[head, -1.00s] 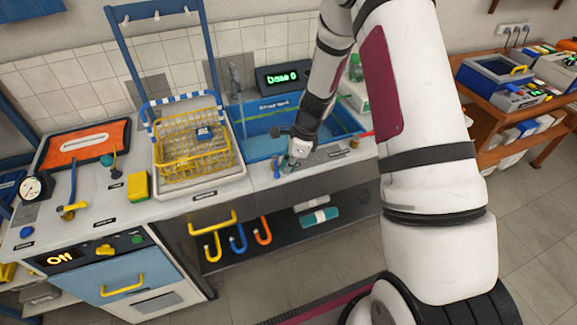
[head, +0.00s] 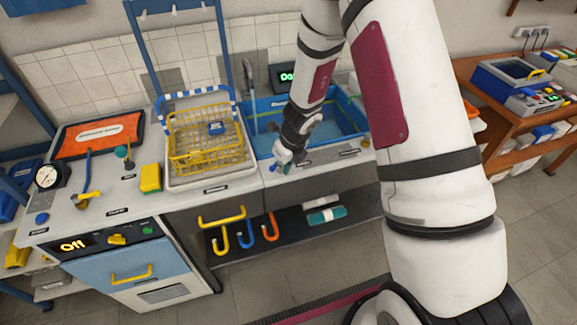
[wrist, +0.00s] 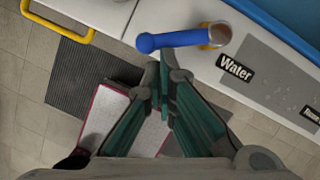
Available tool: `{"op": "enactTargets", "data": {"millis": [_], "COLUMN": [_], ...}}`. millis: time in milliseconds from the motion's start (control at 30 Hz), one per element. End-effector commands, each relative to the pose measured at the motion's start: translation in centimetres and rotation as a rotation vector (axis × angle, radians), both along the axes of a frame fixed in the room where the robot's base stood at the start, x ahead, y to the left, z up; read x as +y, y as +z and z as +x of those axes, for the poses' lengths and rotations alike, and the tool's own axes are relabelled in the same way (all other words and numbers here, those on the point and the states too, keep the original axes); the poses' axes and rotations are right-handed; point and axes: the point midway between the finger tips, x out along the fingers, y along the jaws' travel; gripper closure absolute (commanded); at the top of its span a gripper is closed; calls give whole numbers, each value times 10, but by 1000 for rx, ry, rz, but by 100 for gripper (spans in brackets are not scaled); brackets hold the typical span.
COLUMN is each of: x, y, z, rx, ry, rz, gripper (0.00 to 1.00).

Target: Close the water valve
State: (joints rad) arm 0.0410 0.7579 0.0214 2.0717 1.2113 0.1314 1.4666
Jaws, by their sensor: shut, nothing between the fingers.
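The water valve has a blue lever (wrist: 168,40) on a brass-coloured body (wrist: 214,36), beside the black "Water" label (wrist: 236,68) on the counter in the wrist view. The lever points left from the body, roughly along the counter's front edge. My gripper (wrist: 163,78) is shut and empty. Its fingertips are just below the lever in the wrist picture; I cannot tell whether they touch it. In the head view my gripper (head: 284,164) is at the counter's front edge before the sink, and largely hides the valve.
The blue sink (head: 265,110) lies behind the valve, with a grey faucet (head: 250,85). A yellow wire basket (head: 208,150) in a white tray stands to the left. Below the counter is an open shelf with coloured hooks (head: 246,234).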

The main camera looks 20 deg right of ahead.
Motion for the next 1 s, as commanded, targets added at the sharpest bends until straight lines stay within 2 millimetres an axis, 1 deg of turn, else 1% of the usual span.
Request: {"op": "enactTargets", "data": {"millis": [133, 267, 600, 1000], "x": [10, 15, 23, 25], "y": [-1, -1, -1, 0], "z": [6, 10, 20, 23], "rx": [-1, -2, 0, 0], "ry": [-128, -232, -226, -227], "rz": [-1, -3, -1, 0], "gripper": [100, 100, 100, 100]}}
